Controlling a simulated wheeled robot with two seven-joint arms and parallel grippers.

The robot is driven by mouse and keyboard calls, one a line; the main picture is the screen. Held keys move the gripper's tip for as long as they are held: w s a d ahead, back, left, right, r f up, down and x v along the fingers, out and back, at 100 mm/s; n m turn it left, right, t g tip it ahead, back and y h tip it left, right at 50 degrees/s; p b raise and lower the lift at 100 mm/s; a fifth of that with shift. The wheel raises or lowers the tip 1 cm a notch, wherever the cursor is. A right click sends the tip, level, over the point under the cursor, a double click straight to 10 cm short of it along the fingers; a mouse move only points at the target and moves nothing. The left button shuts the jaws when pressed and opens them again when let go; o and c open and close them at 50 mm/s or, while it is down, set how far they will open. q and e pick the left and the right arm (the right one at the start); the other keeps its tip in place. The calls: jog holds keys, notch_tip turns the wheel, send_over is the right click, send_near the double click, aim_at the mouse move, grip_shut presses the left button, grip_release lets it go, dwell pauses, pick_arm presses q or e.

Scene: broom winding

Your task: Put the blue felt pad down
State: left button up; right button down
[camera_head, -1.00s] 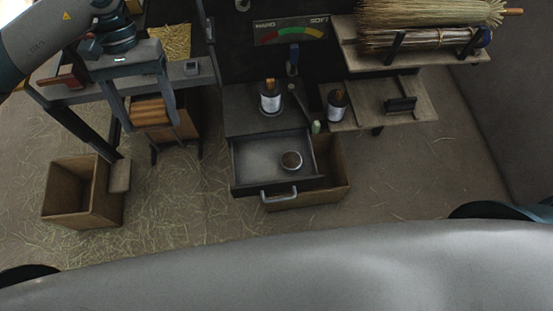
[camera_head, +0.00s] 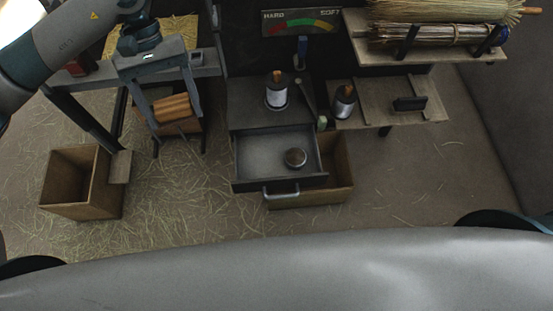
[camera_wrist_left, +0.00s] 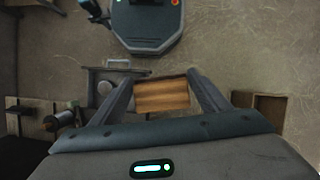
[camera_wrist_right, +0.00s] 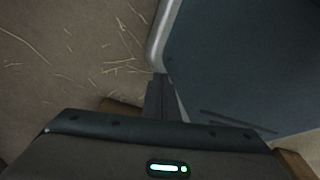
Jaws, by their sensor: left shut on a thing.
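My left gripper (camera_head: 176,130) points down at the left, above the straw-strewn floor. Its fingers are apart and shut on an orange-brown striped block (camera_head: 172,107). The block also fills the gap between the fingertips in the left wrist view (camera_wrist_left: 161,94). I cannot make out a blue felt pad in any view.
Two wire spools (camera_head: 276,92) (camera_head: 344,102) stand at the cabinet and low shelf. A wooden box (camera_head: 90,205) is on the floor at left. Straw bundles (camera_head: 440,34) lie on the upper right shelf. Floor at right is clear.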

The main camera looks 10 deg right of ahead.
pick_arm(q)
jog(key=w+d+f+n+h+b, duration=0.1)
jog(key=d+f+n+b, duration=0.3)
jog(key=f, duration=0.5)
pick_arm(e)
jog(key=w+a+r+t+y+b, duration=0.1)
jog(key=w+a+r+b, duration=0.1)
jog(key=w+b, duration=0.35)
jog(key=w+a+r+t+b, duration=0.1)
jog(key=w+a+r+b, duration=0.15)
jog(key=w, duration=0.55)
pick_arm(q)
jog(key=n+t+h+b, duration=0.3)
jog(key=n+t+b, duration=0.1)
jog(key=n+b, duration=0.7)
send_over(268, 163)
jog(key=a+p, duration=0.1)
jog(key=a, duration=0.1)
notch_tip(268, 163, down, 21)
jog(key=shift+n, duration=0.3)
pick_arm(e)
jog(key=w+a+r+t+y, duration=0.1)
jog(key=w+a+r+t, duration=0.1)
jog(key=r, duration=1.1)
jog(key=shift+w+a+r, duration=0.15)
jog(key=shift+w+a, duration=0.15)
jog(key=shift+w, duration=0.35)
pick_arm(q)
jog(key=shift+f, duration=0.15)
